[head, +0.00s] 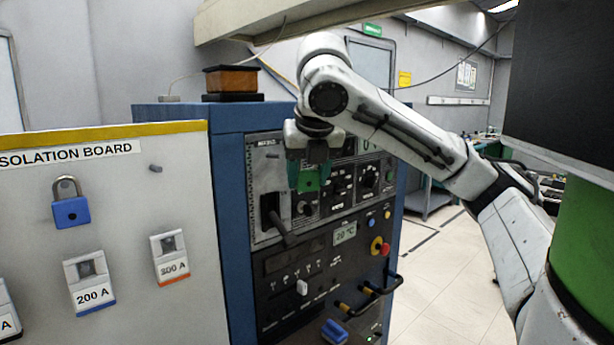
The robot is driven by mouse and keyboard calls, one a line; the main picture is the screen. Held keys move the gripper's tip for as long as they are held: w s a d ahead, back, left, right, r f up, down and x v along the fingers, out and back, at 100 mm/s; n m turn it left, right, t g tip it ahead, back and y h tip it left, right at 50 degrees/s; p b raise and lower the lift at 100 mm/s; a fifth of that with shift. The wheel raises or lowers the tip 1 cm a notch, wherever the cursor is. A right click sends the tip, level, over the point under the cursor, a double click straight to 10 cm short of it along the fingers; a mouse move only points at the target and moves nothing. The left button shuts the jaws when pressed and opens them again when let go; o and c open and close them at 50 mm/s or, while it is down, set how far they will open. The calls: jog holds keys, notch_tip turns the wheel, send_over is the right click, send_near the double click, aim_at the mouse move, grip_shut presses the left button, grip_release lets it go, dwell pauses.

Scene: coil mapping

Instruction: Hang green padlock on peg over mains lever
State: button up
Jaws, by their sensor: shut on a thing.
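My gripper (307,168) points down in front of the upper part of the blue cabinet's dark control panel. It is shut on the green padlock (308,182), whose green body shows below and between the fingers. The padlock's shackle is hidden by the gripper. I cannot tell the padlock's distance from the panel.
The isolation board (120,230) on the left carries a blue padlock (70,208), a bare peg (155,168) and several labelled fuse holders (169,257). Handles (372,290) stick out low on the panel. An orange-brown block (231,80) sits on the cabinet. Floor at right is clear.

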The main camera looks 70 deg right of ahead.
aim_at(278, 157)
jog(key=shift+w+d+f+b, duration=0.1)
jog(key=shift+w+d, duration=0.75)
jog(key=shift+w, duration=0.5)
jog(key=shift+w+d+b, duration=0.1)
jog(key=shift+w+d, duration=0.7)
jog(key=shift+w, duration=0.6)
jog(key=shift+w+d+f+b, duration=0.1)
jog(key=shift+w+d, duration=0.75)
jog(key=shift+w, duration=0.5)
jog(key=shift+w+r, duration=0.15)
jog(key=shift+w, duration=0.1)
jog(key=shift+f, duration=0.4)
jog(key=shift+s+d, duration=0.1)
jog(key=shift+d, duration=0.05)
